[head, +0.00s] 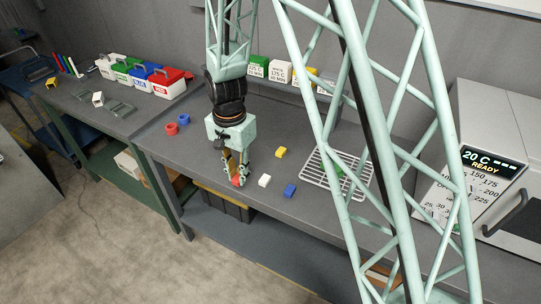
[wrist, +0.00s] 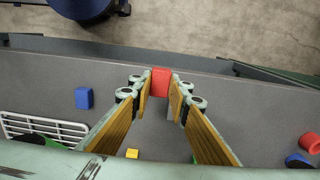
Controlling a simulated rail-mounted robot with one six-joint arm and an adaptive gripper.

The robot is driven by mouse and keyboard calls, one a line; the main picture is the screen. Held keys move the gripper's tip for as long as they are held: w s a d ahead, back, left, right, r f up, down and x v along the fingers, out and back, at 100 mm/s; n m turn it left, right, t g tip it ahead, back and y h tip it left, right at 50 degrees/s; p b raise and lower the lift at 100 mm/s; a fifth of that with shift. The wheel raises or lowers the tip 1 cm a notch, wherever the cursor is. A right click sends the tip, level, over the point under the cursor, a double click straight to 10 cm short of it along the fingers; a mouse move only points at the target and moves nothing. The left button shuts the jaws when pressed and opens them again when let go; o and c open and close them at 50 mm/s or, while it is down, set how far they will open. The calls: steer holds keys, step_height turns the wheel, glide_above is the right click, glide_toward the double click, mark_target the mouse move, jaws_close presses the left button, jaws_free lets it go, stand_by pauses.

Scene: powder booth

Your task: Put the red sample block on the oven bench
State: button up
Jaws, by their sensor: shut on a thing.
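The red sample block (head: 237,181) is between the fingertips of my gripper (head: 239,172), near the front edge of the grey bench (head: 215,185). In the wrist view, the red block (wrist: 160,82) sits between the two yellow-faced fingers of my gripper (wrist: 161,88), which are shut on it. The fingers point down. I cannot tell whether the block touches the bench top or hangs just above it. The oven (head: 505,150) stands at the right, its display reading 20 C READY.
White (head: 264,180), blue (head: 289,190) and yellow (head: 281,152) blocks lie right of my gripper. A wire rack (head: 316,165) with a green block (head: 341,171) is further right. Red (head: 171,129) and blue (head: 183,119) rings lie left. Lidded bins (head: 167,82) stand on the left bench.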

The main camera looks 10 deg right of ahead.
steer(key=shift+w, duration=0.1)
glide_above(220, 164)
steer(key=shift+s+d+f, duration=0.2)
steer(key=shift+s+f, duration=0.1)
steer(key=shift+f, duration=0.4)
steer(key=shift+w, duration=0.25)
steer(key=shift+w+a+f, duration=0.15)
steer(key=shift+f, duration=1.65)
steer(key=shift+f, duration=0.15)
steer(key=o, duration=0.8)
steer(key=shift+o, duration=0.2)
